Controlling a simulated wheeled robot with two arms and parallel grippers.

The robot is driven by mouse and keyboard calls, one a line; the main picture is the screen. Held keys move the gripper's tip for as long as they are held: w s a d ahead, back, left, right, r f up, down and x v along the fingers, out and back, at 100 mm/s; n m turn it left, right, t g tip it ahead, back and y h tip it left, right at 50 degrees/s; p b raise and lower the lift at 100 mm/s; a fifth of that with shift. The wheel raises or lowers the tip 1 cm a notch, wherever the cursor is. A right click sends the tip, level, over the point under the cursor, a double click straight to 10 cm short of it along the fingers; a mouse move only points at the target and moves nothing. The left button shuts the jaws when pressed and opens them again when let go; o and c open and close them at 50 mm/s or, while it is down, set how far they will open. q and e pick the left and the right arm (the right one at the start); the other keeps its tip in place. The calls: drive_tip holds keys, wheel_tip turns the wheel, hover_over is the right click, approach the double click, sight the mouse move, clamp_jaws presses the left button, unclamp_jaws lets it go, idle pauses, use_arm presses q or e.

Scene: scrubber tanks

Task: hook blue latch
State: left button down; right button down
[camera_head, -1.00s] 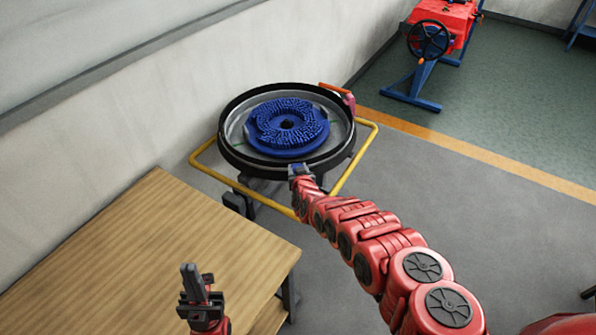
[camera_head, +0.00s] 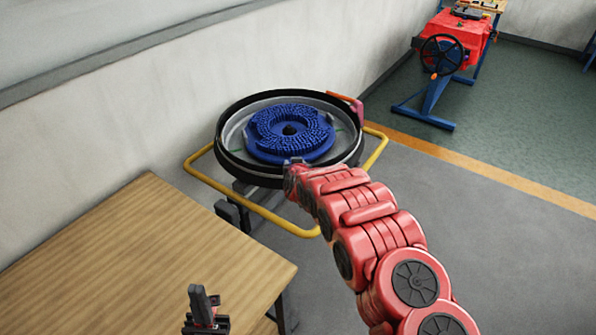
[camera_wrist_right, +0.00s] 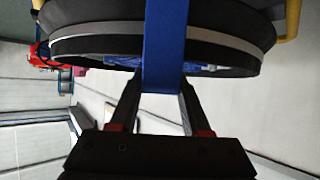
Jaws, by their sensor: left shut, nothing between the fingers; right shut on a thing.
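The blue latch (camera_wrist_right: 165,45) shows in the right wrist view as an upright blue strip in front of the black tank rim (camera_wrist_right: 225,42). My right gripper (camera_wrist_right: 160,85) is shut on its lower part, one finger on each side. In the head view, my right gripper (camera_head: 292,164) is at the near edge of the round black tank (camera_head: 225,150), and the latch is mostly hidden there. I cannot tell whether the latch is hooked on the rim. My left gripper (camera_head: 204,303) is shut and empty over the table's front right part, at the bottom of the head view.
A round blue brush (camera_head: 262,145) sits inside the tank. A yellow rail (camera_head: 265,212) runs around the tank. A wooden table (camera_head: 130,250) stands at the left, with a bare top. A red machine with a black wheel (camera_head: 441,55) stands at the back right. Grey floor lies open at the right.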

drive_tip(key=shift+w+d+b, duration=0.1)
drive_tip(key=shift+w+b, duration=0.1)
drive_tip(key=shift+b, duration=0.2)
drive_tip(key=c, duration=0.7)
unclamp_jaws()
drive_tip(key=shift+c, duration=0.2)
drive_tip(key=o, duration=0.4)
drive_tip(key=shift+s, duration=0.15)
